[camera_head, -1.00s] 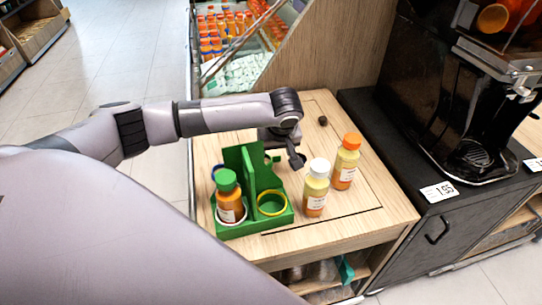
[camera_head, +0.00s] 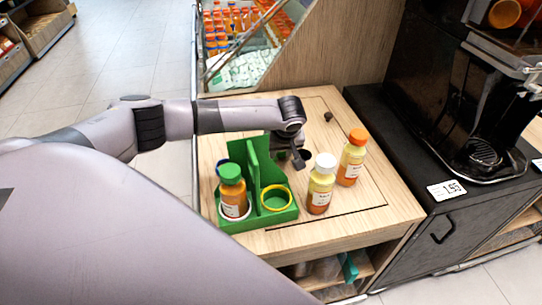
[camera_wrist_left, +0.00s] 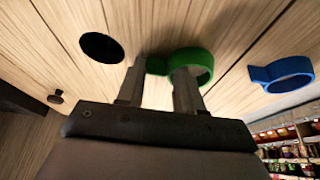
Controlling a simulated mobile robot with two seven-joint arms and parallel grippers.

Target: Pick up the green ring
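The green ring (camera_wrist_left: 205,58), with a small tab, shows in the left wrist view just past my left gripper's fingertips. The rings lie on the wooden table top. My left gripper (camera_wrist_left: 160,78) has its two fingers apart, with the tab in the gap between them and the right finger overlapping the ring. I cannot tell whether the fingers touch it. In the head view my left gripper (camera_head: 300,161) is low over the table behind the green carrier (camera_head: 256,207), and I cannot make out the ring there. My right gripper is not in view.
A blue ring (camera_wrist_left: 287,77) lies nearby, and a round black hole (camera_wrist_left: 101,46) is in the table. The carrier holds a green-capped bottle (camera_head: 234,193). A white-capped bottle (camera_head: 321,186) and an orange-capped bottle (camera_head: 352,160) stand to the right. A black juicer (camera_head: 480,100) is farther right.

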